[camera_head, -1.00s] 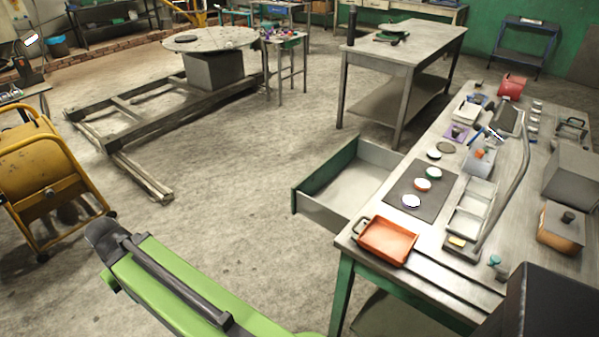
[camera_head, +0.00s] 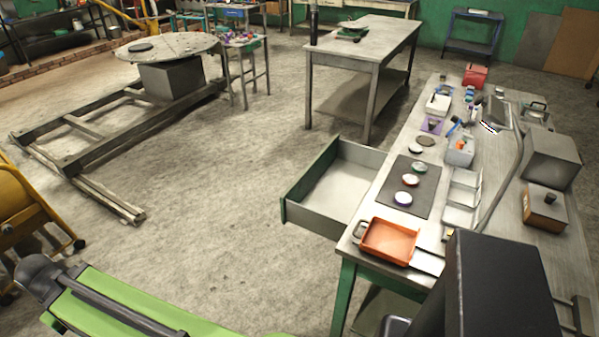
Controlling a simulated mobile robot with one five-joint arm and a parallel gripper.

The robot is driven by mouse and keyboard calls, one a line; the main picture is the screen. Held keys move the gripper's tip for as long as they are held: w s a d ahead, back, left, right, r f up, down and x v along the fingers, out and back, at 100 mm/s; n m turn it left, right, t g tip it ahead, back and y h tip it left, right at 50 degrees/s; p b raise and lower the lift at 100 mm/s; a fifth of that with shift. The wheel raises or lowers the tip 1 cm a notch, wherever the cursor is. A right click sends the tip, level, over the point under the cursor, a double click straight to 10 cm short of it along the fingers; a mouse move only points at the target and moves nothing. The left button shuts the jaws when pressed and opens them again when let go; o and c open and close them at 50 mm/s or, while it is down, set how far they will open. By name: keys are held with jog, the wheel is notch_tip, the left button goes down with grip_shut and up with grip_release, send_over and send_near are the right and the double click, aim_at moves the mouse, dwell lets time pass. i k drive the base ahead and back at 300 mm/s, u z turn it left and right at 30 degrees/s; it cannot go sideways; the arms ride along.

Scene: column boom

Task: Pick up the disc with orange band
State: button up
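The disc with the orange band (camera_head: 411,180) lies flat on a dark mat (camera_head: 392,205) on the long workbench at the right. It is the middle one of three discs in a row. A disc with a bluish-white look (camera_head: 403,198) lies nearer, and a disc with a green band (camera_head: 419,167) lies farther back. All are apart from each other. My gripper is not in view; a green and black arm part of mine fills the lower left, away from the bench.
An orange tray (camera_head: 389,242) sits at the bench's near end. An open drawer (camera_head: 335,185) juts out left of the mat. A divided tray (camera_head: 462,195) and boxes stand to the right. A large dark block (camera_head: 505,290) hides the near right bench. Floor left of the drawer is clear.

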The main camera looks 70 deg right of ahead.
aim_at(409, 180)
jog(key=z, duration=0.05)
jog(key=i, duration=1.45)
jog(key=z, duration=3.15)
jog(key=k, duration=0.95)
jog(key=z, duration=0.05)
jog(key=i, duration=1.85)
jog(key=z, duration=0.05)
